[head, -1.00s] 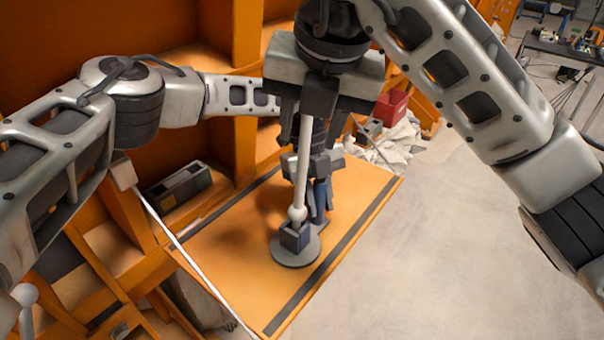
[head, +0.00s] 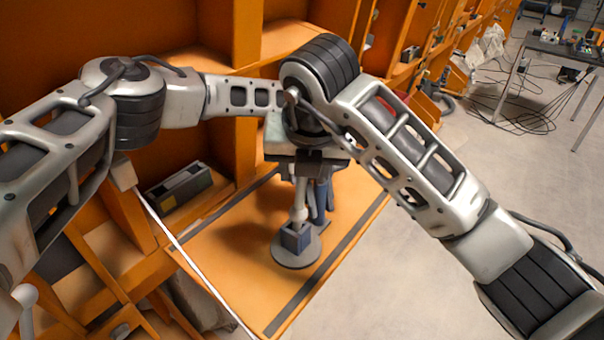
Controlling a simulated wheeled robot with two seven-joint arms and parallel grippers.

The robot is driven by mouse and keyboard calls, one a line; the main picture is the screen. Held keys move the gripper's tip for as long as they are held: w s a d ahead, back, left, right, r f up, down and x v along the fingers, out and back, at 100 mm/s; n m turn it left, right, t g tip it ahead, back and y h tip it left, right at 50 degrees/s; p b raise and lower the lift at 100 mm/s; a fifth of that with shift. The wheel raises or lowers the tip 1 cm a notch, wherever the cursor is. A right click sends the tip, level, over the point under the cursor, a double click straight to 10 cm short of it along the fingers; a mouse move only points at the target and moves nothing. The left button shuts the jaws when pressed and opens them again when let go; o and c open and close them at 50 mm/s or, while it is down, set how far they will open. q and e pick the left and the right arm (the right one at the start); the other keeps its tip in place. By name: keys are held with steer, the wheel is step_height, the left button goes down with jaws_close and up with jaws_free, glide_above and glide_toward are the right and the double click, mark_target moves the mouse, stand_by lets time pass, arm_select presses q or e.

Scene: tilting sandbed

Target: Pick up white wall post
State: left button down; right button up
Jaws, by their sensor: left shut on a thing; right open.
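The white wall post (head: 299,192) stands upright, with a round white ball near its foot. Its foot meets a dark square socket (head: 296,236) on a grey round base (head: 297,256). My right gripper (head: 308,168) is open over the upper part of the post, pointing down; its wrist hides the post's top. My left gripper (head: 320,196) is lower, just behind and to the right of the post, largely covered by my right wrist. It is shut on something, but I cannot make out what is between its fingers.
The round base stands on an orange board (head: 222,266) with dark edge strips. A grey and black box (head: 178,190) lies in the orange framework at left. A thin white rod (head: 185,257) runs along the board's left edge. The grey floor (head: 420,285) at right is clear.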

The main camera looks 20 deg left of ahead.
mark_target(303, 186)
steer(key=shift+a+f, duration=0.1)
steer(key=shift+f, duration=0.1)
jaws_close()
steer(key=shift+r, duration=0.15)
step_height(303, 186, up, 13)
steer(key=shift+f, duration=0.2)
stand_by(0.6)
